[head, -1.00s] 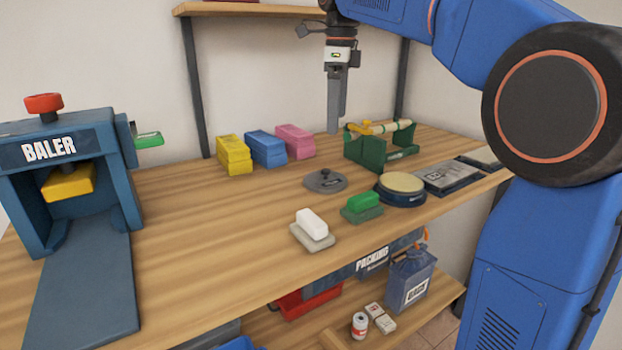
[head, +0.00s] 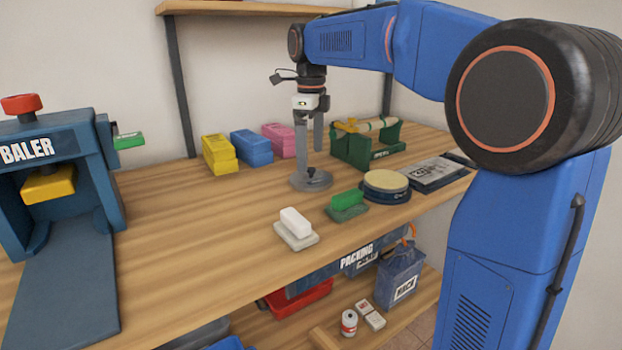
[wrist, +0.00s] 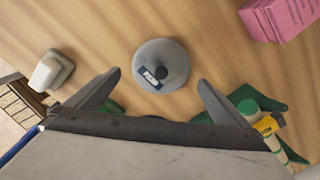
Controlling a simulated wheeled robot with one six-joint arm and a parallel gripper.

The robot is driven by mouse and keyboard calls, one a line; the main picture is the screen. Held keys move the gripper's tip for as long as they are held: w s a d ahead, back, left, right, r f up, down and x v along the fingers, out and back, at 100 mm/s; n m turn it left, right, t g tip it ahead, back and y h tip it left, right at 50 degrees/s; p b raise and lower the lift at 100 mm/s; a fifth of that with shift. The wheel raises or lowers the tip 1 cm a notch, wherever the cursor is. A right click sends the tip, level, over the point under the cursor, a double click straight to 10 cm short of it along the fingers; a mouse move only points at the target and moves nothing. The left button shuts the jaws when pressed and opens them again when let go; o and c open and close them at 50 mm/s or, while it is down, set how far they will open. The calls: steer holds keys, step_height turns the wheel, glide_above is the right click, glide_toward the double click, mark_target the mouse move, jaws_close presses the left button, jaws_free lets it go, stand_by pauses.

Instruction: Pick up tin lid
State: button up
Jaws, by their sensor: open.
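The tin lid (head: 311,182) is a grey disc with a dark knob, lying on the wooden bench (head: 220,228). In the wrist view the tin lid (wrist: 161,66) shows whole, with a small label beside its knob, just beyond the fingertips and between their lines. My gripper (head: 309,165) points down over the lid, fingers apart and empty. In the wrist view my gripper (wrist: 158,78) has one finger on each side with bare wood between. In the head view the fingers partly hide the lid. I cannot tell whether they touch it.
Yellow (head: 219,155), blue (head: 251,148) and pink (head: 280,141) blocks stand behind the lid. A green rack (head: 352,152) is to the right. A white block (head: 296,222), a green block (head: 347,199) and a round cream-topped pad (head: 386,182) are in front. The baler (head: 50,160) stands left, with clear bench between.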

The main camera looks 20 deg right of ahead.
mark_target(311, 168)
steer(key=shift+w+f, duration=0.1)
steer(key=shift+f, duration=2.9)
steer(key=c, duration=0.7)
